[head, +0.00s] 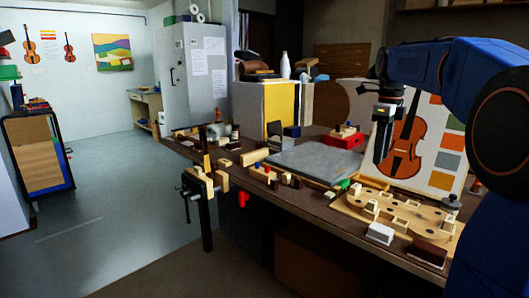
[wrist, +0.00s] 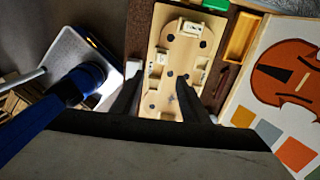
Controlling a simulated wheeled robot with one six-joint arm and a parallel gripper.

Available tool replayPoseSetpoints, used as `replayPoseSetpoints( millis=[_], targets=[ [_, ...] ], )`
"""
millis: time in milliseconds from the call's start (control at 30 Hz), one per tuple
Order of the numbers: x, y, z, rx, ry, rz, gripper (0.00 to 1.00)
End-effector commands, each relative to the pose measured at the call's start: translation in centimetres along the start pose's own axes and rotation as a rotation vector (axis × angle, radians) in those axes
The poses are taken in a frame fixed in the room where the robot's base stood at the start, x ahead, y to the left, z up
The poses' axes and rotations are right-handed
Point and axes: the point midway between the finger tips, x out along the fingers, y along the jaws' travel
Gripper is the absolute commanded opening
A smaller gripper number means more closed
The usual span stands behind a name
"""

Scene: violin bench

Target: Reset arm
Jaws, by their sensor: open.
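My blue arm reaches in from the right in the head view, with my gripper (head: 382,155) pointing down above the bench, in front of the violin picture board. In the wrist view my gripper (wrist: 158,98) is open, its two dark fingers apart with nothing held between them. Below and between the fingers lies a pale wooden mould board (wrist: 175,60) with dark holes and small blocks. The mould board also shows in the head view (head: 372,209) at the bench's right part. The gripper is apart from it.
The bench holds a grey slab (head: 315,162), a white block (head: 380,233), a dark brown block (head: 427,252) and a red box (head: 343,139). The picture board (head: 440,140) stands behind the gripper. The floor (head: 110,220) at left is clear.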

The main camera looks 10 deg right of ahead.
Motion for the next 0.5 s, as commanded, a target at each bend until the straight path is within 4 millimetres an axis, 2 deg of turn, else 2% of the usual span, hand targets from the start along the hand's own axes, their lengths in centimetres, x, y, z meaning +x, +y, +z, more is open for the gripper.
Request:
replayPoseSetpoints(
  millis=[167, 267, 500],
  targets=[
    [0.6, 3.8, -0.7, -0.223, -0.019, -0.034, 0.41],
    [1.5, 6.7, -1.4, -0.415, -0.03, -0.066, 0.41],
    [4.4, 13.3, -3.4, -0.875, -0.038, -0.148, 0.41]
  ],
)
